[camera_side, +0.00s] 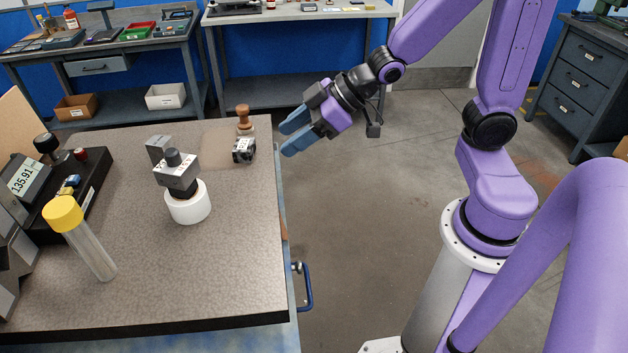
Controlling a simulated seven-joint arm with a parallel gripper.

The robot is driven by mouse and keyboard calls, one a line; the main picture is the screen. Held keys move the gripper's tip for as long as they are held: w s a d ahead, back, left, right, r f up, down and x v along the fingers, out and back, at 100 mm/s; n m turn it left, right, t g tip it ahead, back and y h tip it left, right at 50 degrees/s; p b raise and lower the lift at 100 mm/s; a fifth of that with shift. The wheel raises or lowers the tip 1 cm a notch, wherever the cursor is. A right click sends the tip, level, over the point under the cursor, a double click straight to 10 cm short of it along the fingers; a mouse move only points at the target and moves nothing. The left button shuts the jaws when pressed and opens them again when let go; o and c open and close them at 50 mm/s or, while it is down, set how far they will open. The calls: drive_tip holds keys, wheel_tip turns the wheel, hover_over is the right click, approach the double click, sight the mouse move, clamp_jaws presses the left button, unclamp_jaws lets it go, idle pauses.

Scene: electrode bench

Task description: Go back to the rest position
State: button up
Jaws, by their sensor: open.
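My gripper (289,133) is at the upper middle of the side view, at the bench's right edge. Its two blue fingers are apart, with nothing seen between them, and point left. Close to the left of the fingertips, a small black and silver block (244,150) sits on the bench, with a brown wooden-handled piece (243,118) just behind it. Both look apart from my fingers.
The bench top (185,272) holds a white cylinder (188,204) with a grey-black device (176,174) on it, a yellow-capped clear tube (90,250) and a meter (24,178) reading 135.91. The bench's front middle is clear. A blue handle (306,288) sticks out on the right side.

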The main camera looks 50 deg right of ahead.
drive_tip(key=s+d+n+g+h, duration=0.1)
drive_tip(key=s+d+g+h, duration=0.1)
drive_tip(key=s, duration=0.7)
drive_tip(key=s+d+f+n+g+h, duration=0.1)
drive_tip(key=s+g+h, duration=0.3)
drive_tip(key=s, duration=0.6)
drive_tip(key=shift+s+d+f+n+g, duration=0.2)
drive_tip(key=shift+d+f+n+g, duration=0.05)
drive_tip(key=shift+d+n+g, duration=0.4)
